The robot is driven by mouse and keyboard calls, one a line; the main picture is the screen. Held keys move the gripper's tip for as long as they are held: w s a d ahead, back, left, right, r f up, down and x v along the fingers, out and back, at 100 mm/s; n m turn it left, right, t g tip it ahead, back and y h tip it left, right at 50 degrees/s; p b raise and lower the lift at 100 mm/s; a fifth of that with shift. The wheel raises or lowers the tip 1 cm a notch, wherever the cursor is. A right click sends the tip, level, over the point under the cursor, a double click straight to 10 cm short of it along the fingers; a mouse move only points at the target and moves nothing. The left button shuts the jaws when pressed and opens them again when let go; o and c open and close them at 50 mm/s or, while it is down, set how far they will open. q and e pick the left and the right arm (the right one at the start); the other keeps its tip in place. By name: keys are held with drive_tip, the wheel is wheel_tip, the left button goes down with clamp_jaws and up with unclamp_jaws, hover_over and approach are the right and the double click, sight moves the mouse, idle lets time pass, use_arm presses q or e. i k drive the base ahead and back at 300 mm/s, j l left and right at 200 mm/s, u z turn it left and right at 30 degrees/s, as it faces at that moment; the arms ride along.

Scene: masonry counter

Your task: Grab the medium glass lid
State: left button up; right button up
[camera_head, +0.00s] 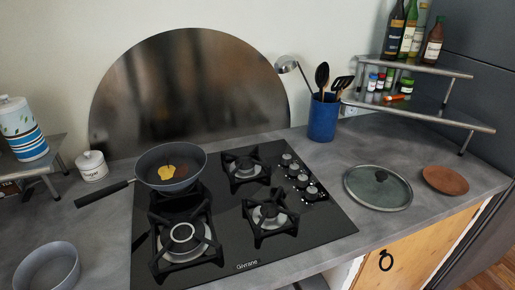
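A round glass lid (378,188) with a metal rim and a dark knob lies flat on the grey counter, right of the gas hob. A small brown round plate or board (445,180) lies close to its right side. A grey frying pan (172,169) with yellow food in it sits on the back left burner, its black handle pointing left. Neither of my grippers shows in the head view.
The black gas hob (300,235) fills the middle of the counter. A blue utensil pot (323,119) stands behind it. A tiered metal shelf (418,115) with bottles and spice jars stands back right. A grey bowl (48,268) and a white sugar jar (93,167) are at left.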

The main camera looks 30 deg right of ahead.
sight(378, 188)
drive_tip(key=z, duration=0.45)
drive_tip(key=l+z, duration=0.1)
drive_tip(key=z, duration=0.75)
drive_tip(key=i+z, duration=0.1)
drive_tip(key=z, duration=0.3)
drive_tip(key=l, duration=0.05)
